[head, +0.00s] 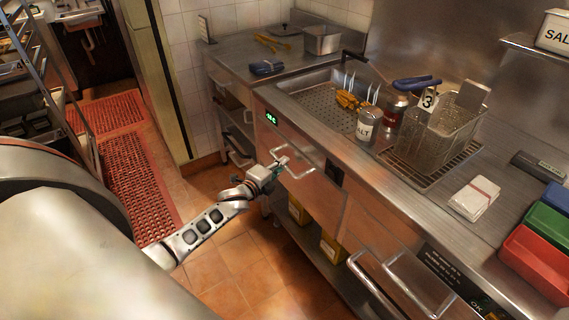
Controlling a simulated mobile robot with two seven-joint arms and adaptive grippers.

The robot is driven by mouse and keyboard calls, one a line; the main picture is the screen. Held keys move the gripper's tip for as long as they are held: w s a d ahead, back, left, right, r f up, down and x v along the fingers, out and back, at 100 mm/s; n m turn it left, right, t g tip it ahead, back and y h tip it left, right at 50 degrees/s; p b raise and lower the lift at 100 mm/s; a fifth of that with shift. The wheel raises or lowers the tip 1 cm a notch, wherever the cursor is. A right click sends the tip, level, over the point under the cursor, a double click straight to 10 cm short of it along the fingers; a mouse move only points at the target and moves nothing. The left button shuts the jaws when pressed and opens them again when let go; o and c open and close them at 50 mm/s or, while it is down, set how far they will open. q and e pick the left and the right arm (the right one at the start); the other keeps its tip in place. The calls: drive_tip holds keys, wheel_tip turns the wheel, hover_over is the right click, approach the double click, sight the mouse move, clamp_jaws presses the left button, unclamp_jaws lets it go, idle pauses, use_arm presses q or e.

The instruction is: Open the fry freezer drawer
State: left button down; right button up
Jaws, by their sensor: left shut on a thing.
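The fry freezer drawer (315,196) is a metal front under the fryer counter, below a small green display (271,118). Its bar handle (306,172) sticks out from the front. My left gripper (279,168) is at the left end of this handle and shut on it. The fingertips are small and partly hidden against the handle. No clear gap shows between the drawer front and the cabinet, and the drawer's inside is not visible. My right gripper is not in view.
The counter above holds a fry basket (440,130), a salt shaker (369,127) and colored bins (540,262). Other handles (425,285) stick out at the lower right. Yellow containers (332,248) stand on the shelf below. Tiled floor (228,262) is clear before the drawer.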

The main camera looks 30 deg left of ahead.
use_arm(q)
drive_tip(key=s+a+p, duration=0.1)
drive_tip(key=s+a, duration=0.3)
drive_tip(key=s, duration=0.7)
drive_tip(key=s+a+p, duration=0.2)
drive_tip(key=s+a, duration=0.3)
drive_tip(key=s, duration=0.7)
drive_tip(key=s+a+p, duration=0.1)
drive_tip(key=s+a, duration=0.4)
drive_tip(key=s, duration=0.6)
drive_tip(key=shift+s, duration=0.2)
drive_tip(key=shift+a, duration=0.1)
drive_tip(key=c, duration=2)
unclamp_jaws()
drive_tip(key=shift+c, duration=0.2)
drive_tip(key=s+r, duration=0.2)
drive_tip(key=s, duration=0.9)
drive_tip(key=shift+s, duration=0.4)
drive_tip(key=shift+r, duration=0.1)
